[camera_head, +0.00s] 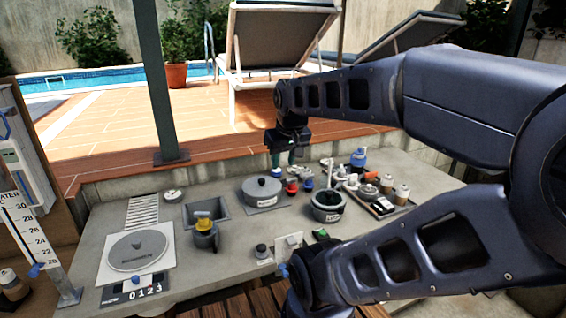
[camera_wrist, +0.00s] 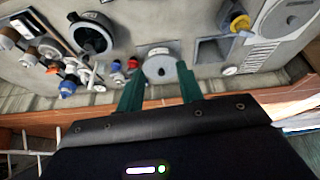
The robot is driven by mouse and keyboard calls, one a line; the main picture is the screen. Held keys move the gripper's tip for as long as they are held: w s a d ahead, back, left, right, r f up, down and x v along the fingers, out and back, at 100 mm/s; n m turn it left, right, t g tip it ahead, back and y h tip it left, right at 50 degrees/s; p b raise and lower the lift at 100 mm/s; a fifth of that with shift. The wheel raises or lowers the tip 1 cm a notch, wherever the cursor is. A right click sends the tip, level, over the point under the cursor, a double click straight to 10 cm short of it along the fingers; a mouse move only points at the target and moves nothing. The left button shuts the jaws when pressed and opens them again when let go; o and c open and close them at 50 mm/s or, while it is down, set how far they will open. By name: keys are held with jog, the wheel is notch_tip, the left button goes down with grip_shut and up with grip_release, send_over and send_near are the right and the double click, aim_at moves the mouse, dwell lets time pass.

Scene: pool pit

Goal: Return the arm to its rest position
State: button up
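My gripper (camera_head: 283,160) hangs above the back of the grey counter, with my arm reaching in from the right. In the wrist view its two green fingers (camera_wrist: 159,72) stand apart with nothing between them, so it is open and empty. A round grey lidded unit (camera_head: 262,191) is on the counter just below and left of the fingers. In the wrist view this unit (camera_wrist: 160,66) shows beyond the gap between the fingertips. No contact with it can be made out.
A post (camera_head: 154,80) rises at the back left. Tiled deck and a lounger (camera_head: 275,40) lie behind.

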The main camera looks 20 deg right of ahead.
jog(key=shift+s+a+f+m, duration=0.1)
jog(key=shift+s+a+m, duration=0.25)
jog(key=shift+s, duration=0.25)
